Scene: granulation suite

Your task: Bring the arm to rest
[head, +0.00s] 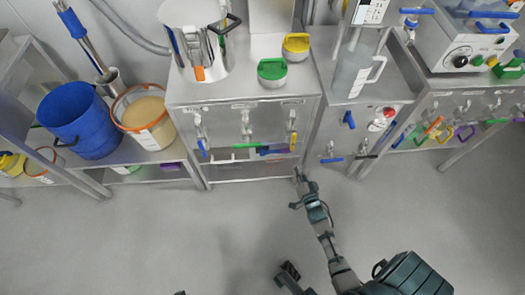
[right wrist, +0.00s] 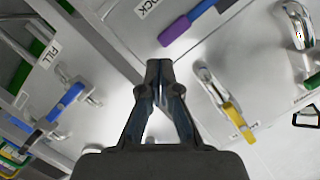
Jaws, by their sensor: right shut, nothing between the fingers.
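My right arm reaches up from the bottom right in the head view. Its gripper (head: 300,178) is in front of the lower part of the middle steel cabinet (head: 184,92). In the right wrist view, the two fingers of the gripper (right wrist: 158,72) meet at their tips, shut with nothing between them. The fingers point toward a pale panel with handles, and it is unclear whether they touch it.
A yellow-ended handle (right wrist: 235,116), a blue handle (right wrist: 66,98) and a purple-blue handle (right wrist: 187,27) surround the fingers. A blue bucket (head: 72,120) and an orange-rimmed bucket (head: 146,112) stand at left. The grey floor (head: 130,240) is clear at lower left.

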